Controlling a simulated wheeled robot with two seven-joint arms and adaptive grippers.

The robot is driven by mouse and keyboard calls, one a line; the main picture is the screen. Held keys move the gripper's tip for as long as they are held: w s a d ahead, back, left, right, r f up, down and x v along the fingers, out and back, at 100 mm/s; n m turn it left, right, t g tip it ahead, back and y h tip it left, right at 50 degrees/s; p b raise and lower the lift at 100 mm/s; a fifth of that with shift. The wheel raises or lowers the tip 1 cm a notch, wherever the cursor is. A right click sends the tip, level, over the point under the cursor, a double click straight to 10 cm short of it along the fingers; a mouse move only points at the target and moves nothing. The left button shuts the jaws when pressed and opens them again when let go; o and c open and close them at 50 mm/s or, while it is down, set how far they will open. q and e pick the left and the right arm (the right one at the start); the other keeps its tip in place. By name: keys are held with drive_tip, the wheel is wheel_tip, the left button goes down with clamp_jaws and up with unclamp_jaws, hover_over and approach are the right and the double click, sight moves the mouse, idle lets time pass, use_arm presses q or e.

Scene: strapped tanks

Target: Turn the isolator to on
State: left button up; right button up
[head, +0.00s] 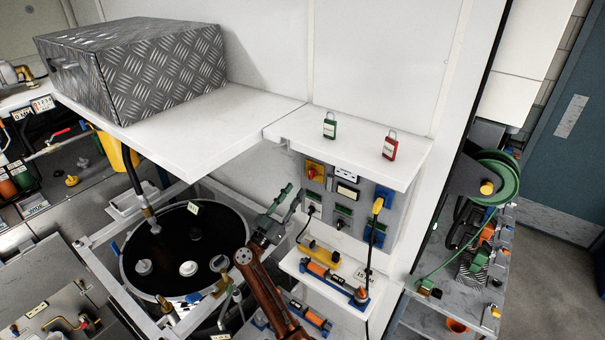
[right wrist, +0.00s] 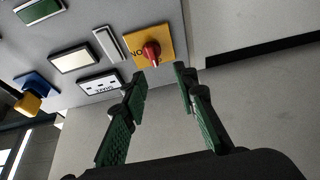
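The isolator is a red knob on a yellow square plate (head: 314,170), at the upper left of the grey panel under the white shelf. In the right wrist view the red knob (right wrist: 152,52) stands out from its yellow plate, which bears dark "ON" lettering seen upside down. The knob's exact angle is hard to tell. My right gripper (head: 291,193) is just left of the panel. In its wrist view the green fingers (right wrist: 160,79) are apart and empty, with the knob just beyond the gap between the tips, apparently not touched. My left gripper is not in view.
The panel also carries sockets, display modules and a blue socket with a yellow plug (head: 377,205). A green padlock (head: 330,128) and a red padlock (head: 389,148) stand on the shelf above. A black-topped round tank (head: 170,250) is to the left.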

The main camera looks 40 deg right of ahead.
sight(310, 174)
drive_tip(key=x, duration=0.2)
drive_tip(key=p+x, duration=0.1)
drive_tip(key=x, duration=0.1)
drive_tip(key=s+x, duration=0.1)
drive_tip(key=x, duration=0.1)
drive_tip(key=shift+w+d+r+p, duration=0.1)
drive_tip(key=shift+d+r+p, duration=0.05)
drive_tip(key=shift+d+p, duration=0.3)
drive_tip(key=shift+w+d+r, duration=0.15)
drive_tip(key=shift+d+r, duration=0.1)
drive_tip(key=shift+d, duration=0.35)
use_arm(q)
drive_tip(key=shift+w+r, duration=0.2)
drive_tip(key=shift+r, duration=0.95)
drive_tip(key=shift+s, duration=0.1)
use_arm(e)
drive_tip(key=shift+c, duration=0.3)
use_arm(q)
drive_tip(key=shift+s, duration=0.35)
use_arm(e)
clamp_jaws()
